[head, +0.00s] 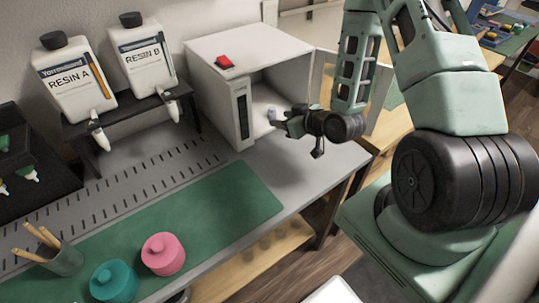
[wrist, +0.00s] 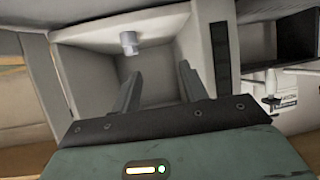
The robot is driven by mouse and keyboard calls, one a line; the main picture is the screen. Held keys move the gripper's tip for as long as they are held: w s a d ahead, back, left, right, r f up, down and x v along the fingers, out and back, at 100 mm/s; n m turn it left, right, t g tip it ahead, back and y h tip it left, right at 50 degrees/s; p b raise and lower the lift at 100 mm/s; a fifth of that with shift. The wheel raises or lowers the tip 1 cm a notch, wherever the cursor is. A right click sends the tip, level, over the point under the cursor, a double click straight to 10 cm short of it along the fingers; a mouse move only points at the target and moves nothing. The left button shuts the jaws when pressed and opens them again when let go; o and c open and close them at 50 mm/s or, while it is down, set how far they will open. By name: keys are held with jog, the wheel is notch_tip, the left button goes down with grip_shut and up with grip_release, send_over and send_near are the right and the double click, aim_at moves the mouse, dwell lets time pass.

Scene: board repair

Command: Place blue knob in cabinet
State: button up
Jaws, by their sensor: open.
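The white cabinet (head: 212,98) stands at the back of the bench with its door (head: 322,72) open to the right. A small pale blue-grey cylinder (head: 272,112), which may be the blue knob, is inside it; the wrist view shows it as a stubby knob (wrist: 129,44) within the cabinet's opening. My gripper (head: 284,122) is at the cabinet's front opening. In the wrist view its two fingers (wrist: 158,78) are apart with nothing between them. The knob is beyond the fingertips and appears apart from them.
A teal round container (head: 113,282) and a pink one (head: 163,254) are on the green mat (head: 225,205). Resin bottles (head: 75,85) stand on a black rack (head: 130,115) left of the cabinet. A cup (head: 62,258) holds sticks. The mat's right part is clear.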

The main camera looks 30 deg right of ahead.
jog(key=a+r+n+g+y, duration=0.1)
jog(key=a+r+n+g, duration=0.3)
jog(key=a, duration=0.8)
jog(key=s+a+r+g, duration=0.3)
jog(key=s+a+r, duration=0.1)
jog(key=s, duration=0.4)
jog(key=s+a+r+n+g+h, duration=0.1)
jog(key=s+a+r, duration=0.3)
jog(key=s, duration=0.4)
jog(key=s+a+r+g+h, duration=0.1)
jog(key=s+a+r+g, duration=0.3)
jog(key=s, duration=0.5)
jog(key=shift+a+r+n+g, duration=0.3)
jog(key=shift+a+r, duration=0.05)
jog(key=shift+a, duration=0.1)
jog(key=shift+c, duration=0.5)
jog(key=shift+d, duration=0.1)
jog(key=shift+c, duration=0.2)
